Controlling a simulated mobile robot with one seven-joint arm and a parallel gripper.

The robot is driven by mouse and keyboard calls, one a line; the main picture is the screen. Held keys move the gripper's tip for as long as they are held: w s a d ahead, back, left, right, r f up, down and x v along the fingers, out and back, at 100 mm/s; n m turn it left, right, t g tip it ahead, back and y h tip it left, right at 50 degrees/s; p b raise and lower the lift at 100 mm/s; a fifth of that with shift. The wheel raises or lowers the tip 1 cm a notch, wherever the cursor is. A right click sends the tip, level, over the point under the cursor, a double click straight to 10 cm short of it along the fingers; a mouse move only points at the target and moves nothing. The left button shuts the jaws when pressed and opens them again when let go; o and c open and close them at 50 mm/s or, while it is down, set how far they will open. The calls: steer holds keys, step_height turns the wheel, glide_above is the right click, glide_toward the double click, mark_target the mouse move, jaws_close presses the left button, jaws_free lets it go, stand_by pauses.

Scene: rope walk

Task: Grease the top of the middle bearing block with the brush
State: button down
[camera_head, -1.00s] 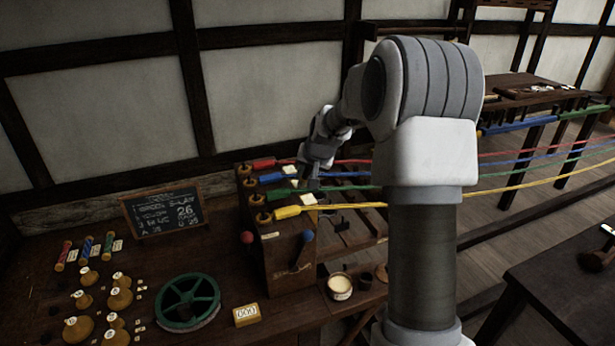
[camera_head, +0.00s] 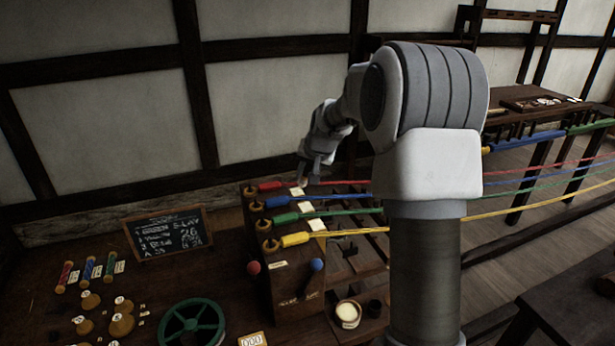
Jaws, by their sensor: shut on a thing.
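My gripper (camera_head: 308,177) is small in the picture, at the back of the wooden bench machine (camera_head: 298,292), by the red strand (camera_head: 340,183). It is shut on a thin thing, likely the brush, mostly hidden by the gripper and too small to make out. An open pot with pale yellow contents (camera_head: 348,313) stands at the machine's front right.
A red knob (camera_head: 253,267) and a blue-knobbed lever (camera_head: 316,265) stick out at the machine's front. A chalkboard (camera_head: 169,233), a green wheel (camera_head: 192,324) and wooden bobbins (camera_head: 122,325) are at left. Stretched strands run right. My arm hides part of the middle.

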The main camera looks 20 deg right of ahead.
steer(key=shift+r+p, duration=0.75)
steer(key=shift+r, duration=0.85)
steer(key=shift+f, duration=0.1)
